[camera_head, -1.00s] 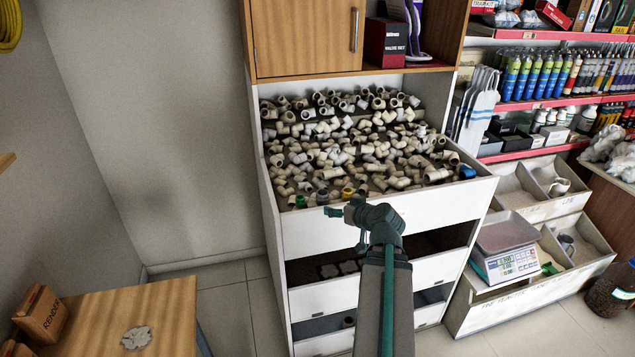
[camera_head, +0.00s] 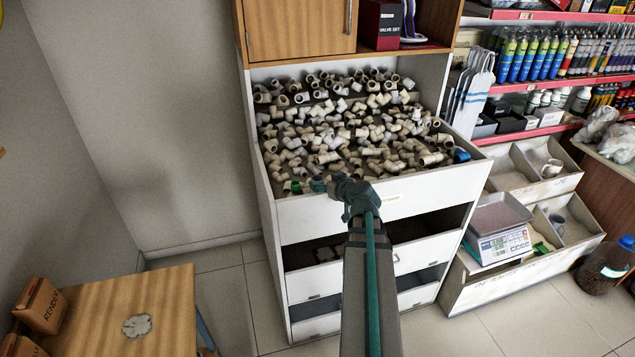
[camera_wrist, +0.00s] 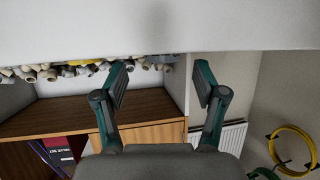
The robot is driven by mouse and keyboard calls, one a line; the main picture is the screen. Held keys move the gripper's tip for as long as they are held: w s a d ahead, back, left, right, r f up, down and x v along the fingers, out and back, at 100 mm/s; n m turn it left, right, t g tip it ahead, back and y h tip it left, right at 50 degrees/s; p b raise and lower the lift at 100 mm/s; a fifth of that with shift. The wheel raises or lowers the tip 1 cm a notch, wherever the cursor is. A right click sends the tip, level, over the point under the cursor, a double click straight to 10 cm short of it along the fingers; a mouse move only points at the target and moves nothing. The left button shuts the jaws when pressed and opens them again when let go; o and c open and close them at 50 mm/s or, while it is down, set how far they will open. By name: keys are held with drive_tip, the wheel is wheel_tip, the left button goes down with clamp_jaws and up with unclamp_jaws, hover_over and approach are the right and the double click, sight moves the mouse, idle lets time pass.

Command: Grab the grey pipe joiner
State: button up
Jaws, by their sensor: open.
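My gripper (camera_head: 319,185) is at the front edge of the sloped tray (camera_head: 385,195) full of pale pipe fittings (camera_head: 340,130). In the wrist view my gripper (camera_wrist: 161,75) is open, its two fingers wide apart with nothing between them. A greyish fitting (camera_wrist: 160,59) shows there beyond the tray's front panel, partly hidden, roughly between the fingertips. In the head view my gripper and arm cover that front part of the tray. A green fitting (camera_head: 297,187) lies just left of the gripper. Another grey piece (camera_head: 556,222) sits in a lower bin at the right.
The white front panel (camera_wrist: 160,25) fills the top of the wrist view, close to the fingers. A wooden cupboard (camera_head: 300,28) hangs above the tray. A digital scale (camera_head: 502,243) stands at the right, and a wooden table (camera_head: 110,310) at the lower left.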

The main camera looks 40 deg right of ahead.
sight(315, 178)
drive_tip(key=p+x, duration=0.2)
drive_tip(key=x, duration=0.2)
drive_tip(key=shift+a+r+p, duration=0.1)
drive_tip(key=shift+p, duration=0.2)
drive_tip(key=shift+w+f, duration=0.3)
drive_tip(key=shift+w, duration=0.1)
drive_tip(key=c, duration=1.1)
